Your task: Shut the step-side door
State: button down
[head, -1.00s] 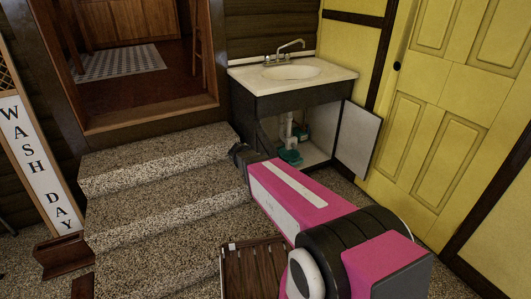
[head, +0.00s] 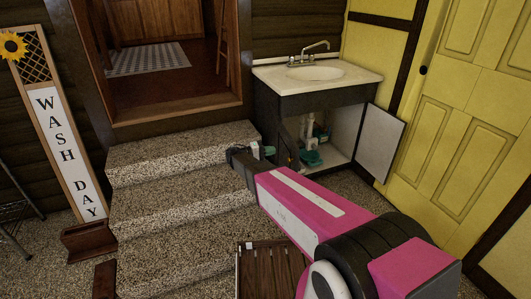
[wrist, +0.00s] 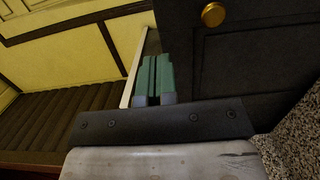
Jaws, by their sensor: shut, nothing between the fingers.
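The dark step-side door (head: 289,143) of the sink cabinet (head: 313,103) stands partly open beside the steps. Its exact angle is hard to tell. In the wrist view a dark panelled face with a round brass knob (wrist: 213,14), which looks like this door (wrist: 245,65), fills the right side. My gripper (head: 268,151) is shut and empty, at the door's step side above the steps. Its teal fingers (wrist: 157,62) overlap the dark face in the wrist view. I cannot tell whether they touch it. My arm hides part of the cabinet's lower front.
The other cabinet door (head: 381,143) hangs wide open to the right, its pale inside showing. Speckled steps (head: 180,195) lie left of the cabinet. A slatted wooden piece (head: 270,268) is at the bottom. A yellow door (head: 455,120) stands at right.

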aim_at(294, 147)
jog(key=d, duration=0.3)
jog(key=w+d, duration=0.1)
jog(key=d, duration=0.4)
jog(key=shift+w+d, duration=0.25)
jog(key=shift+d, duration=0.05)
jog(key=shift+d, duration=0.15)
jog(key=shift+d, duration=0.25)
jog(key=w+d+n+t+y, duration=0.1)
jog(key=w+d+n+t, duration=0.1)
jog(key=d, duration=0.5)
jog(key=w+d+n+t+y, duration=0.2)
jog(key=d+t, duration=0.3)
jog(key=d, duration=0.3)
jog(key=shift+w+d+n+t, duration=0.15)
jog(key=shift+w+n+t, duration=0.15)
jog(key=shift+w+n, duration=0.35)
jog(key=shift+s, duration=0.1)
